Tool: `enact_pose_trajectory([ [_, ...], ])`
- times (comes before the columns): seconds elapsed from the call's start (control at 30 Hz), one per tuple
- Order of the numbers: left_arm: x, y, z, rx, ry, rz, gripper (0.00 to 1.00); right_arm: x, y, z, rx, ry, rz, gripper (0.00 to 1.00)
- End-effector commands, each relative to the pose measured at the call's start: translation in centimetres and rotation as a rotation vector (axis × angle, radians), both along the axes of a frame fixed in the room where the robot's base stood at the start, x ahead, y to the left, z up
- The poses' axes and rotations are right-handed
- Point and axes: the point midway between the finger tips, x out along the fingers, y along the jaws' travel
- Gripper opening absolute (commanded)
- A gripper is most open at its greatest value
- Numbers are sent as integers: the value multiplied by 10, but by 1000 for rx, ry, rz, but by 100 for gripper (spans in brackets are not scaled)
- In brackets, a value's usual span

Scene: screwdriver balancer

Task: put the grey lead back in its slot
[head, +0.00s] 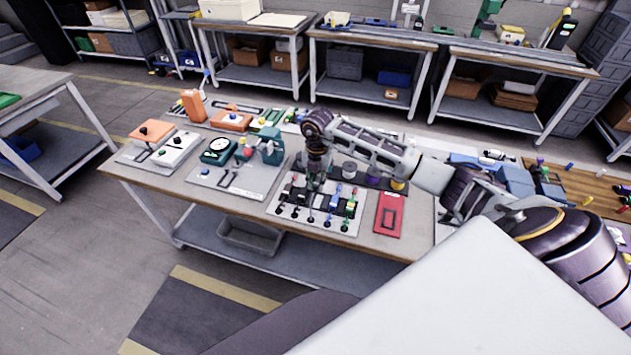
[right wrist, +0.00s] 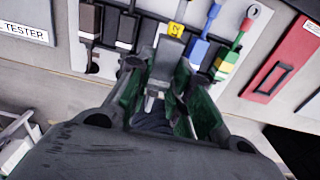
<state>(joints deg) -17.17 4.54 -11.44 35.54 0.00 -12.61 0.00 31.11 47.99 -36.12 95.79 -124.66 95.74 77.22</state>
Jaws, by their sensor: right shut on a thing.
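The lead board (head: 288,219) is a light panel near the front edge of the bench, with dark, blue and green leads on it. My right gripper (head: 316,182) points down over its middle. In the right wrist view, the green-padded fingers (right wrist: 171,88) are closed around a grey piece, which I take as the grey lead (right wrist: 168,52). Its lower part is hidden between the fingers, and I cannot tell whether it touches a slot. A yellow piece (right wrist: 177,29) shows just beyond it. My left gripper is in neither view.
Beside the held lead are dark leads (right wrist: 127,30) on the left, and a blue lead (right wrist: 199,48) and a green lead (right wrist: 228,60) on the right. A red plate (head: 390,214) lies right of the board. A teal tester (head: 270,146) stands to the left.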

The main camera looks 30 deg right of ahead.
Motion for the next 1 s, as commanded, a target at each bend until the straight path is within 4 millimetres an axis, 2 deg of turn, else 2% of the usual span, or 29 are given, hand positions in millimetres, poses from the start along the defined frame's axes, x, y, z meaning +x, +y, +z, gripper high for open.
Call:
enact_pose_trajectory([
  [0.57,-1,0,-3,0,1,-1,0,0,0,-4,0,0,-6,0],
  [1.0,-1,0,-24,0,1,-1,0,0,0,-36,0,0,-5,0],
])
